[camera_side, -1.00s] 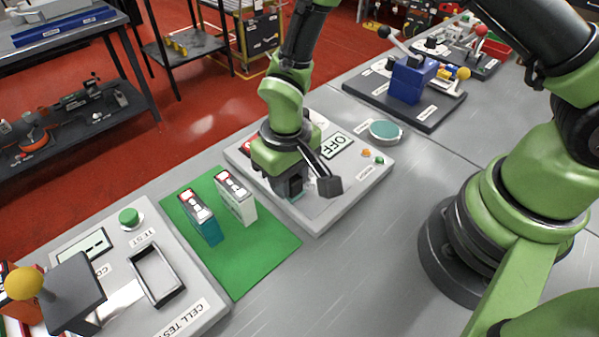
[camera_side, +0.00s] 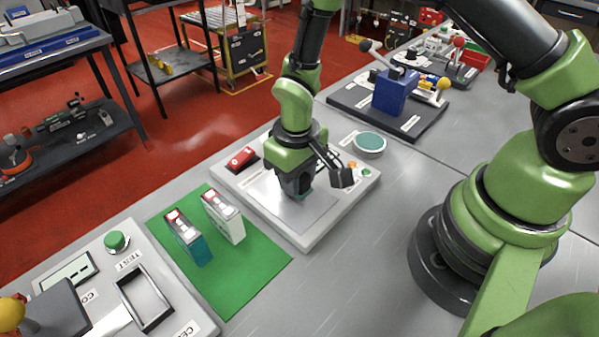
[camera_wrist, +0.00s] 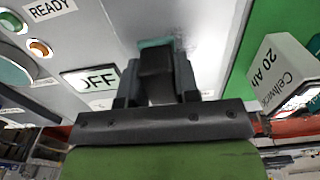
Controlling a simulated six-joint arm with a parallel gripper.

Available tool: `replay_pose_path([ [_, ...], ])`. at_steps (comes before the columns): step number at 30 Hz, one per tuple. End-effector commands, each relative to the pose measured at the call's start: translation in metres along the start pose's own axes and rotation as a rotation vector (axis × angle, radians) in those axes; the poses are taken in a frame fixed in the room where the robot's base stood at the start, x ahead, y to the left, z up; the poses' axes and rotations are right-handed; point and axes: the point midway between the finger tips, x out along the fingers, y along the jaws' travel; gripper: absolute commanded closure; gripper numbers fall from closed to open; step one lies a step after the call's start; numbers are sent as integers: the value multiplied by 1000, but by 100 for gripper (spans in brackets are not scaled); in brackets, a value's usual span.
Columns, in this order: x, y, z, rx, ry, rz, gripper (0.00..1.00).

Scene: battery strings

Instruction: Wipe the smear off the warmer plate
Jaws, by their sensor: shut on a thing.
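The warmer plate is a shiny metal sheet (camera_side: 317,207) set in a pale base unit (camera_side: 300,241). My gripper (camera_side: 297,188) is over the plate, pointing down. In the wrist view my gripper (camera_wrist: 157,80) is shut on a dark block with a teal pad (camera_wrist: 155,43) under it. The pad shows as a thin teal edge at the plate and appears to touch it. I see no clear smear on the bare parts of the plate; the part under my gripper is hidden.
A red switch (camera_side: 241,158) and an OFF display (camera_wrist: 90,80) are on the unit. A round teal-topped dish (camera_side: 369,143) stands behind it. Two battery cells, one teal (camera_side: 190,240) and one white (camera_side: 224,217), stand on a green mat (camera_side: 250,275) at left. Grey table lies clear in front.

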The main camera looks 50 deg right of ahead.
Motion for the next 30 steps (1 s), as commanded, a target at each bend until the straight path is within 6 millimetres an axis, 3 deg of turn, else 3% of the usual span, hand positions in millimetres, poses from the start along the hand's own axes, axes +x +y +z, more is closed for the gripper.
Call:
replay_pose_path([
  [17,0,-54,0,-3,1,0,90],
  [21,-22,-52,0,2,5,-2,90],
  [30,-48,-52,0,1,4,-1,90],
])
